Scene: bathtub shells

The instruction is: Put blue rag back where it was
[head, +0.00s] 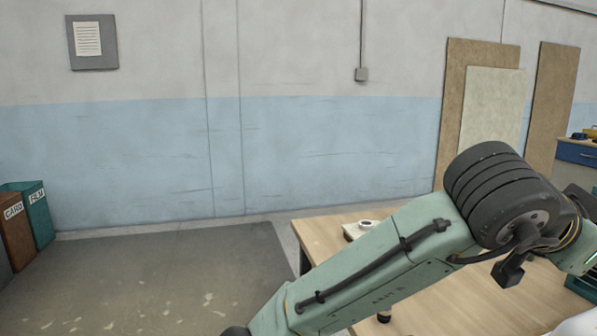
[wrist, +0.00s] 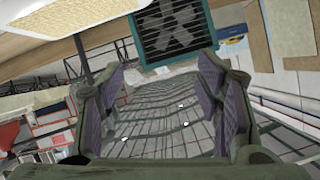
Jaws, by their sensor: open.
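My gripper (wrist: 161,75) shows in the wrist view with its two purple-padded fingers wide apart, and I see nothing held between them. Beyond the fingers is a grey-green, wavy striped surface (wrist: 165,115) with a few white specks; I cannot tell what it is. I cannot make out a blue rag for certain in either view. A small blue patch (wrist: 232,41) shows beside the crate in the wrist view, too small to identify. In the head view my gripper is out of frame.
A teal crate (wrist: 139,32) is at the top of the wrist view. In the head view my arm crosses a wooden table (head: 322,232). Boards (head: 490,110) lean on the wall. Card and film bins (head: 38,215) stand left. The floor mat (head: 170,275) is clear.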

